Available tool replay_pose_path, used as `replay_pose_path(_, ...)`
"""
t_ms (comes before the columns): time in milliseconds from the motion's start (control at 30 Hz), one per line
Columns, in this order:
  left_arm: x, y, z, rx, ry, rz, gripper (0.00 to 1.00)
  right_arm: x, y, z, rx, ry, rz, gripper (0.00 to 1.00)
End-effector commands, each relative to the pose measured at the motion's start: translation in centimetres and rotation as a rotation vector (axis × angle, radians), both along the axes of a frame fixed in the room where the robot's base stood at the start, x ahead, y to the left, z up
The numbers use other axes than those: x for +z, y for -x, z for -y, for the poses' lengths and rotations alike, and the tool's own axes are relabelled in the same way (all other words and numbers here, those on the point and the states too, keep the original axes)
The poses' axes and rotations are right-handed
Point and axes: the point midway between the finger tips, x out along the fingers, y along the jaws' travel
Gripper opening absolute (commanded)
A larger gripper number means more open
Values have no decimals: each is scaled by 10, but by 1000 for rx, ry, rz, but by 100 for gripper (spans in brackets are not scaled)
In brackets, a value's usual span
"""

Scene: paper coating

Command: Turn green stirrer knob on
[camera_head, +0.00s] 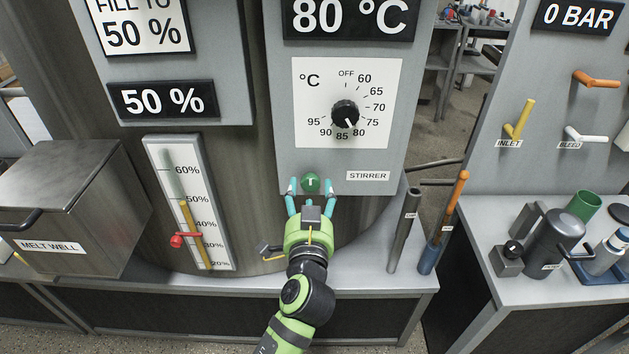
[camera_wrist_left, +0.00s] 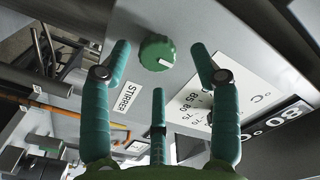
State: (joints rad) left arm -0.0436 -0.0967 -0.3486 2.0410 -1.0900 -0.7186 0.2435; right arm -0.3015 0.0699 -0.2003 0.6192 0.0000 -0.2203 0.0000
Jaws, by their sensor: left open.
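The green stirrer knob (camera_head: 311,183) sits on the lower part of the grey panel, left of the STIRRER label (camera_head: 368,176). My left gripper (camera_head: 310,188) is open, with one teal finger on each side of the knob in the head view. In the left wrist view the green knob (camera_wrist_left: 157,52) shows a white pointer mark, and it lies between the open fingertips (camera_wrist_left: 160,62) with gaps on both sides. I cannot tell whether any finger touches it. My right gripper is not in view.
Above the knob is a black temperature dial (camera_head: 345,114) and an 80 °C display (camera_head: 346,16). A level gauge (camera_head: 190,205) and the MELT WELL box (camera_head: 70,205) stand to the left. Upright tools (camera_head: 405,228) stand to the right. A valve panel (camera_head: 560,75) is farther right.

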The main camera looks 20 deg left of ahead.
Motion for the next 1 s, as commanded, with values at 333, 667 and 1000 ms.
replay_pose_path(333,0,-26,-8,-1,1,0,62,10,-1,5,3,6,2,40)
replay_pose_path(667,-1,-26,-7,-2,1,-1,7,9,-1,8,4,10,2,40)
replay_pose_path(1000,2,-26,-7,-4,-13,0,6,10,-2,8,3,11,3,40)
